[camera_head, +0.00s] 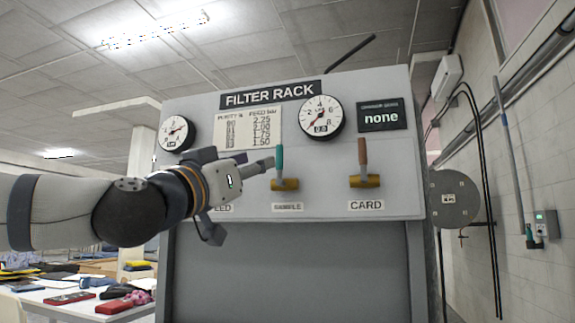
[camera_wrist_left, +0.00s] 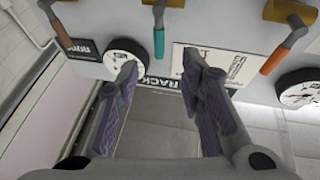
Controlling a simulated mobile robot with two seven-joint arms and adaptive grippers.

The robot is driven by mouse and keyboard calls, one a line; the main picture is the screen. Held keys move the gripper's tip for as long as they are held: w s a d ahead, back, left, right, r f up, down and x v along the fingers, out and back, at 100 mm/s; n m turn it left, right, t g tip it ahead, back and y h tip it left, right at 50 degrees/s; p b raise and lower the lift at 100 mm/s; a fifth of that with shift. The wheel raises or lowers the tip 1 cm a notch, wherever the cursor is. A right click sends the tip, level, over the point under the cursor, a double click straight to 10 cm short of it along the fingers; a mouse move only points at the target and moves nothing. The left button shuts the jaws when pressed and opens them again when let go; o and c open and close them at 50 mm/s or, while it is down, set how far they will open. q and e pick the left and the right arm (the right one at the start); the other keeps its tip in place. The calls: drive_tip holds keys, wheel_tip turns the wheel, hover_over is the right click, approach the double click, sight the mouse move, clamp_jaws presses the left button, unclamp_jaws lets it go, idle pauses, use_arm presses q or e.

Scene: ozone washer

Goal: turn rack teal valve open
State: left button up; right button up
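The teal valve handle (camera_head: 279,158) stands upright above its brass body (camera_head: 285,184), over the SAMPLE label on the filter rack (camera_head: 330,208). In the left wrist view, which shows the rack upside down, the teal handle (camera_wrist_left: 159,38) lies just beyond the gap between my fingertips. My left gripper (camera_head: 252,168) is just left of the handle in the head view. The wrist view shows the left gripper (camera_wrist_left: 160,68) open, with nothing between its fingers. Whether a finger touches the handle cannot be told. My right gripper is not in view.
The orange-brown CARD valve (camera_head: 362,152) stands upright to the right. Another orange handle (camera_wrist_left: 285,52) shows in the wrist view. Two gauges (camera_head: 321,117) and a black "none" display (camera_head: 381,116) sit above. A cluttered table (camera_head: 50,308) stands at lower left.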

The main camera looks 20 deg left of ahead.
sight(277, 158)
use_arm(q)
drive_tip(key=x, duration=1)
drive_tip(key=shift+w+d+f, duration=0.15)
clamp_jaws()
